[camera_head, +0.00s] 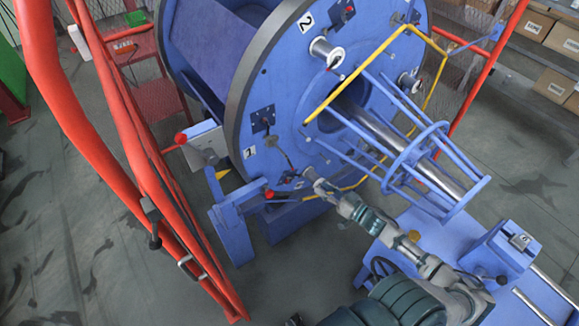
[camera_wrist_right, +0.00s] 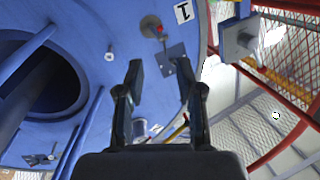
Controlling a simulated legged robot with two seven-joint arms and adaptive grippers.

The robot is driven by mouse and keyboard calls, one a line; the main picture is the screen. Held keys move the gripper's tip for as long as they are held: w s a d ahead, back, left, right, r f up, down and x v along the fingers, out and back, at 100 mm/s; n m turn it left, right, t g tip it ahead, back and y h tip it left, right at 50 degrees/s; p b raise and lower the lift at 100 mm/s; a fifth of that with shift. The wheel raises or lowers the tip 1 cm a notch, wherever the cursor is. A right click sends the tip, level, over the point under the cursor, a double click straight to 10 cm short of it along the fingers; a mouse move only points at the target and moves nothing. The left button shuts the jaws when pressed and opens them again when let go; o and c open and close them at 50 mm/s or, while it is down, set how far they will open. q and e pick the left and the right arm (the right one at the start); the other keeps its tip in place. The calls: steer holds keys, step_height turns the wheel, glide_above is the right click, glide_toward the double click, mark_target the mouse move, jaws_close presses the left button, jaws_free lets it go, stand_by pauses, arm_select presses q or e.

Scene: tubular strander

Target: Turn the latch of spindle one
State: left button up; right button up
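The blue strander disc (camera_head: 300,110) carries a number 1 label (camera_head: 249,152) at its lower left. The label also shows in the right wrist view (camera_wrist_right: 183,12). Near it are a small round grey fitting with a red spot (camera_wrist_right: 152,27) and a dark plate (camera_wrist_right: 173,60), which appear to belong to spindle one; which part is the latch is hard to tell. My right gripper (camera_head: 314,180) is near the disc's lower face, right of the label. In the wrist view, its fingers (camera_wrist_right: 160,70) are apart and empty, pointing towards the plate. My left gripper is out of view.
Red guard rails (camera_head: 130,150) stand at the left. A yellow bent bar (camera_head: 370,65) and a blue tube cage (camera_head: 425,170) project from the disc above and right of my arm. A blue bracket (camera_head: 238,220) stands below label 1. Boxes (camera_head: 535,28) are shelved behind.

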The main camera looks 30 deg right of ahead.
mark_target(292, 167)
steer(key=x, duration=1.5)
jaws_close()
